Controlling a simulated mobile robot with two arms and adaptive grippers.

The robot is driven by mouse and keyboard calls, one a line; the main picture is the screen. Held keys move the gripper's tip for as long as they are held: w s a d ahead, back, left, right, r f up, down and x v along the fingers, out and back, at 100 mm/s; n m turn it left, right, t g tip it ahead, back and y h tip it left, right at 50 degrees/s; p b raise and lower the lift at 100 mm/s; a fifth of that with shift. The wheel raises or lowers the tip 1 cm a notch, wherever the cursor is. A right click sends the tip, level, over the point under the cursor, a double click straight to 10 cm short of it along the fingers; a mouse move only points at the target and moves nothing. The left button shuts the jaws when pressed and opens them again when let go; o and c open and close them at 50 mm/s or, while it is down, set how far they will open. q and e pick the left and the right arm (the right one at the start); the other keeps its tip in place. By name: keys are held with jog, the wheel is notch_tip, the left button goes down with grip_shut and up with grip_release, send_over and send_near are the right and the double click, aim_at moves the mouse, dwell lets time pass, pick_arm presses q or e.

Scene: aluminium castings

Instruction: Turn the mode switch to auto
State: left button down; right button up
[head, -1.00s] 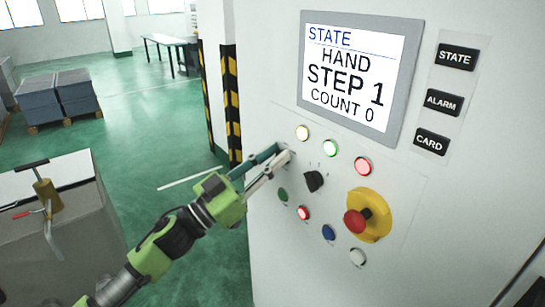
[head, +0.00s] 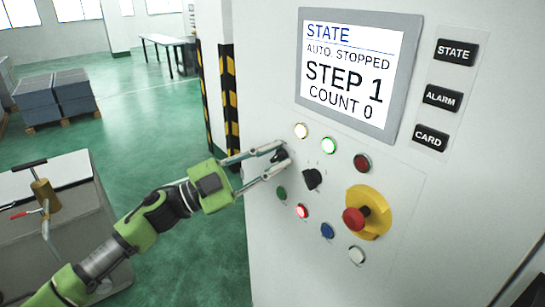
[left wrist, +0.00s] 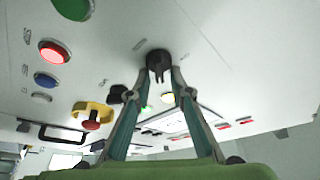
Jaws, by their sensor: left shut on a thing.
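The mode switch, a black rotary knob (head: 279,156), sits at the left of the control panel on the white cabinet. The left wrist view shows the knob (left wrist: 158,62) between my fingertips. My left gripper (head: 282,159) is shut on this knob, one finger on each side; it also shows in the left wrist view (left wrist: 160,76). The fingers partly hide the knob in the head view. The screen (head: 350,72) reads STATE, AUTO: STOPPED, STEP 1, COUNT 0. My right gripper is not in view.
A second black knob (head: 312,179) stands close to the right of my fingers. Around it are several lamps and buttons, and a red emergency stop (head: 355,218) on a yellow base. STATE, ALARM and CARD keys (head: 442,97) are at upper right. A workbench (head: 58,215) stands at left.

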pick_arm(q)
jog(key=shift+m+g, duration=0.4)
jog(key=shift+m, duration=0.2)
jog(key=c, duration=2.2)
grip_release()
jog(key=v, duration=1.2)
jog(key=shift+s, duration=0.15)
